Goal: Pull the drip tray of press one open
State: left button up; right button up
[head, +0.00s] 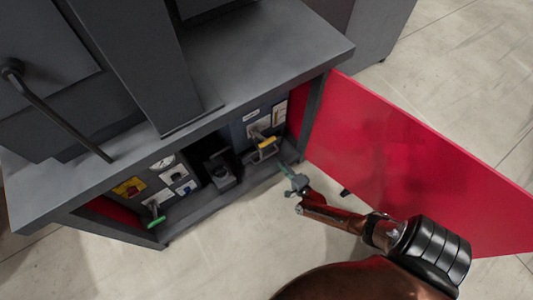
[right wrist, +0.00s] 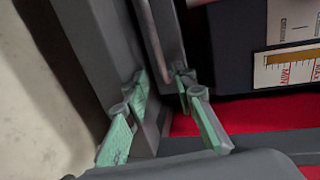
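The press (head: 285,50) is a dark grey machine with its lower compartment open, seen from above in the head view. A dark box-shaped part (head: 222,175) sits in the middle of that compartment; I cannot tell whether it is the drip tray. My right gripper (head: 293,180) is at the compartment's right front edge. In the right wrist view its green-padded fingers (right wrist: 163,115) are apart, with a grey upright edge (right wrist: 162,40) of the press between or just behind them. I cannot tell whether they touch it. My left gripper is not in view.
A red door (head: 410,155) stands open to the right, close beside my right arm. A yellow handle (head: 267,144) and a green handle (head: 156,221) show in the compartment. A gauge label (right wrist: 287,68) shows in the right wrist view. Floor in front is clear.

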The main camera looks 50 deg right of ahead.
aim_at(273, 153)
jog(key=b+x, duration=0.2)
jog(key=x, duration=0.4)
jog(key=shift+w+f+b, duration=0.15)
jog(key=shift+w+b, duration=0.15)
jog(key=shift+b, duration=0.05)
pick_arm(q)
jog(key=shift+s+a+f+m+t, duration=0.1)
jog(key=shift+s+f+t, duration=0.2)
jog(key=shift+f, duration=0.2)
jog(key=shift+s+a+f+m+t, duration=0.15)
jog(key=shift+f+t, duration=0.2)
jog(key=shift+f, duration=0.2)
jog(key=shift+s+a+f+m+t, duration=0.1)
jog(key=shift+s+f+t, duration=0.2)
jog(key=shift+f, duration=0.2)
pick_arm(e)
jog(key=shift+w+d, duration=0.2)
jog(key=shift+w, duration=0.35)
jog(key=shift+c, duration=0.5)
grip_shut()
jog(key=shift+s, duration=0.1)
